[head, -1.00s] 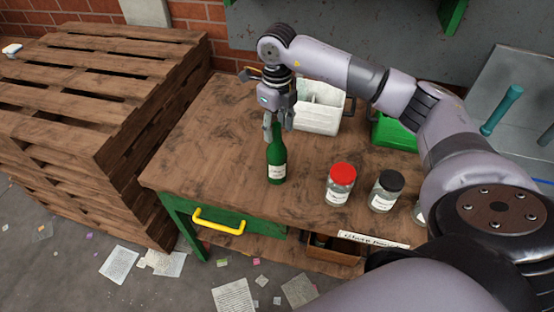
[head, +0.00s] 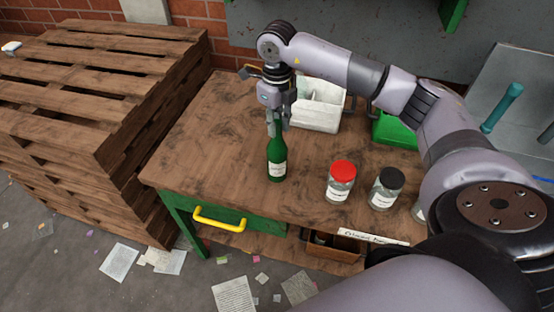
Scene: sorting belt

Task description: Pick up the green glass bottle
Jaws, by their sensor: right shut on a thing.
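The green glass bottle (head: 277,153) with a white label stands upright on the wooden workbench (head: 210,140). My right gripper (head: 278,125) comes down from above and is shut on the bottle's neck. The fingers hide part of the neck and the bottle's top. The bottle's base appears to be at the bench surface; I cannot tell whether it is touching. My left gripper is not in view.
A jar with a red lid (head: 341,182) and a jar with a black lid (head: 387,189) stand to the right of the bottle. A white bin (head: 317,117) and a green bin (head: 396,131) are behind. Stacked pallets (head: 95,90) are at left. The bench's left part is clear.

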